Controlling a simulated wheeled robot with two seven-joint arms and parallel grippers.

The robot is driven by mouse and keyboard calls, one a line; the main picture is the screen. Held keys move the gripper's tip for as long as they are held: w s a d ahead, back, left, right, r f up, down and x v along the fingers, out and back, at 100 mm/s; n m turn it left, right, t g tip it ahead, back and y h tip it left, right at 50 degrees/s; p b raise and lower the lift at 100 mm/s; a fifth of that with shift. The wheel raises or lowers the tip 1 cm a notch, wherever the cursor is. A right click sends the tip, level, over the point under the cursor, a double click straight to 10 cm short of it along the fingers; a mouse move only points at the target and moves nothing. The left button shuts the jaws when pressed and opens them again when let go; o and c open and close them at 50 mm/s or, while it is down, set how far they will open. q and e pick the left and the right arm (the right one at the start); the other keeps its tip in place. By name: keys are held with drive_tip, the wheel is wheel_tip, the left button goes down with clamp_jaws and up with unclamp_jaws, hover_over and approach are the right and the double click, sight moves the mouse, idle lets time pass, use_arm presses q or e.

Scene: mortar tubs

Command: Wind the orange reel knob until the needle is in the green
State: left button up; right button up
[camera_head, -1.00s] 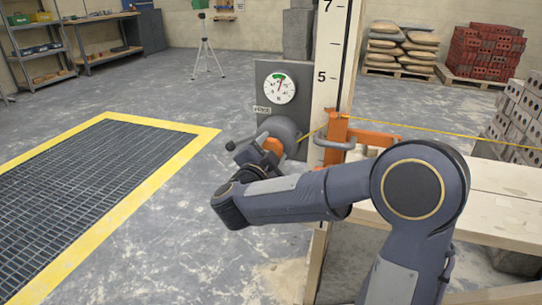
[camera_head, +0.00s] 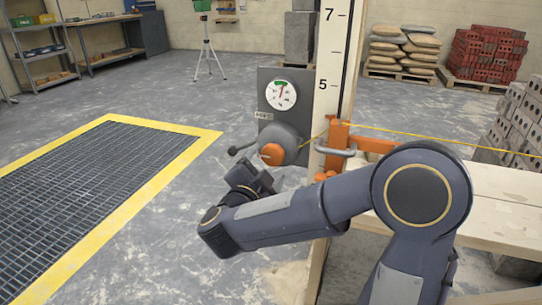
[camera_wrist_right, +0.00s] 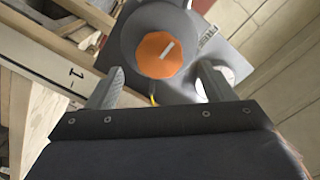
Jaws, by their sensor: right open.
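The orange reel knob (camera_head: 271,153) sits on the front of a grey reel (camera_head: 287,138). In the right wrist view the faceted knob (camera_wrist_right: 160,54) has a pale bar mark and lies beyond the fingertips. A white round dial (camera_head: 281,95) is on the grey panel above the reel. It has a green band at its top, and its thin red needle points up, close to or in that band; the exact spot is too small to tell. My right gripper (camera_head: 250,178) is open and empty, just below and in front of the knob, apart from it. My left gripper is out of view.
An orange clamp (camera_head: 338,148) and a tall marked post (camera_head: 333,90) stand close on the right, with a yellow line (camera_head: 420,139) running rightward. Free floor lies to the left, beside a yellow-edged grate (camera_head: 95,190).

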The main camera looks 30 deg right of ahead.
drive_tip(key=v, duration=0.2)
drive_tip(key=shift+s+a, duration=0.25)
drive_tip(key=shift+a, duration=0.05)
idle(1.2)
drive_tip(key=s+a+n+t+y, duration=0.2)
drive_tip(key=a+n+y, duration=0.1)
drive_tip(key=n+y, duration=0.45)
drive_tip(key=s+a+n+t+y, duration=0.1)
drive_tip(key=s+a+n+y, duration=0.25)
drive_tip(key=n+y, duration=0.4)
drive_tip(key=s+f+n+g+y, duration=0.1)
drive_tip(key=s+f+g, duration=0.45)
drive_tip(key=s, duration=0.35)
drive_tip(key=s+f+n+g+y, duration=0.15)
drive_tip(key=s+f+g, duration=0.25)
drive_tip(key=s+f, duration=0.45)
wheel_tip(320, 180, up, 34)
drive_tip(key=p, duration=3.2)
drive_tip(key=shift+s+d, duration=0.3)
drive_tip(key=shift+s, duration=0.15)
